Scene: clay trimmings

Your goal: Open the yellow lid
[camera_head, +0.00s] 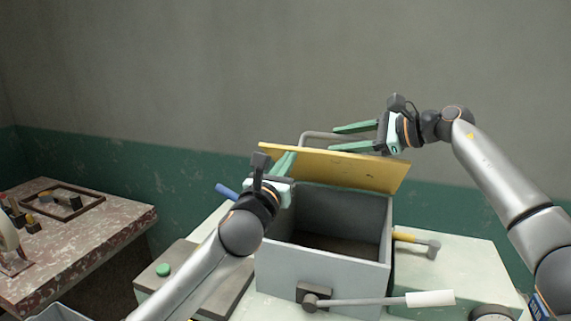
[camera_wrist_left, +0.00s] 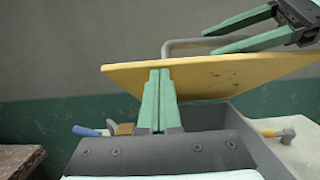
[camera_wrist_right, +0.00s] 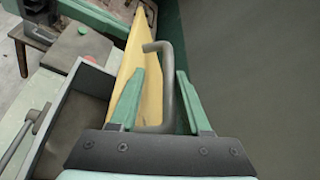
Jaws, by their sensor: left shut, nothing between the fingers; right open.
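The yellow lid (camera_head: 340,168) stands raised and tilted up at the back of an open grey box (camera_head: 327,262). A grey bar handle (camera_head: 318,136) is on the lid's far side. My left gripper (camera_head: 288,158) is shut and empty, its fingertips at the lid's near face in the left wrist view (camera_wrist_left: 160,74); I cannot tell if they touch. My right gripper (camera_head: 342,138) is open beyond the lid's upper edge. In the right wrist view, the handle (camera_wrist_right: 166,85) and the lid's edge (camera_wrist_right: 146,85) lie between its fingers. The box's inside looks empty.
A lever with a white grip (camera_head: 430,299) is on the box's front. A yellow-handled tool (camera_head: 410,237) lies right of the box. A green button (camera_head: 163,270) on a grey block is at the left. A worn side table (camera_head: 110,232) stands further left.

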